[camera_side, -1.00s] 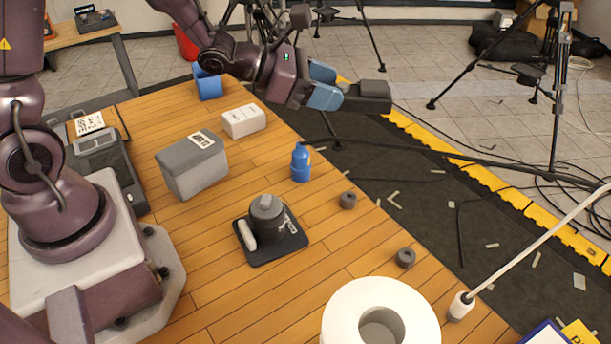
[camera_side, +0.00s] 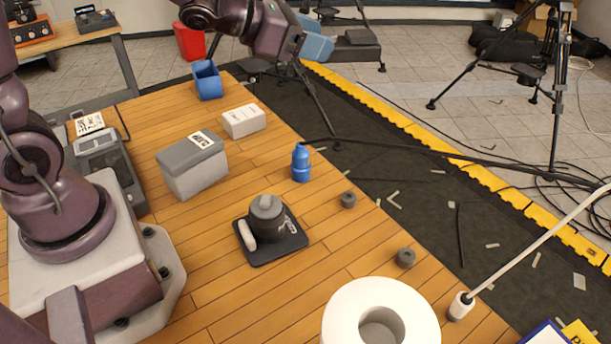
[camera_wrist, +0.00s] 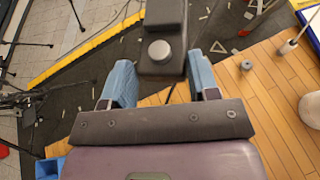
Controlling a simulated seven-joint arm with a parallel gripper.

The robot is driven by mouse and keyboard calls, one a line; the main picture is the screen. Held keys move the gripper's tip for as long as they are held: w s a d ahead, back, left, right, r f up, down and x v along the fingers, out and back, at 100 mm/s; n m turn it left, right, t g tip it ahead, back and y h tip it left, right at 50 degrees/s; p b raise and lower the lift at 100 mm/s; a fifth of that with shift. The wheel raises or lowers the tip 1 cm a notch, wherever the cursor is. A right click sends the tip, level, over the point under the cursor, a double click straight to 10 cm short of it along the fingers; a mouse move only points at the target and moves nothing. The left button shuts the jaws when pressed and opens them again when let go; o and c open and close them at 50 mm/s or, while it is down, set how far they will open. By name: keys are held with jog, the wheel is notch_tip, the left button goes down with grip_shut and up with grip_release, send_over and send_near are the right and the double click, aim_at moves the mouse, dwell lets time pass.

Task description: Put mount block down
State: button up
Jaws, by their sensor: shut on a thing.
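The mount block (camera_side: 355,46), a dark grey block with a wider flat base part, is held up in the air at the top of the side view. My gripper (camera_side: 325,46), with light blue fingers, is shut on its near end. In the wrist view the mount block (camera_wrist: 166,25) shows between the fingers of my gripper (camera_wrist: 160,78), with a round grey knob on its face. The block is beyond the wooden table's (camera_side: 222,278) far edge, over the dark floor. The fingers hide part of the block.
Bare planks lie at front left.

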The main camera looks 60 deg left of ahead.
jog(key=s+d+f+m+g+h, duration=0.3)
jog(key=d+f+m+g+h, duration=0.35)
jog(key=f, duration=0.75)
jog(key=s+d+f+m+g, duration=0.1)
jog(key=s+d+m+g, duration=0.2)
jog(key=s+m+g, duration=0.3)
jog(key=s+d+f+m+g+h, duration=0.1)
jog(key=s+d+f+m+g, duration=0.1)
jog(key=s+d+m+g, duration=0.2)
jog(key=s+m+g, duration=0.3)
jog(key=m, duration=0.1)
jog(key=shift+s+d+f, duration=0.25)
jog(key=shift+s+d, duration=0.05)
jog(key=shift+s, duration=0.1)
jog(key=shift+g, duration=0.25)
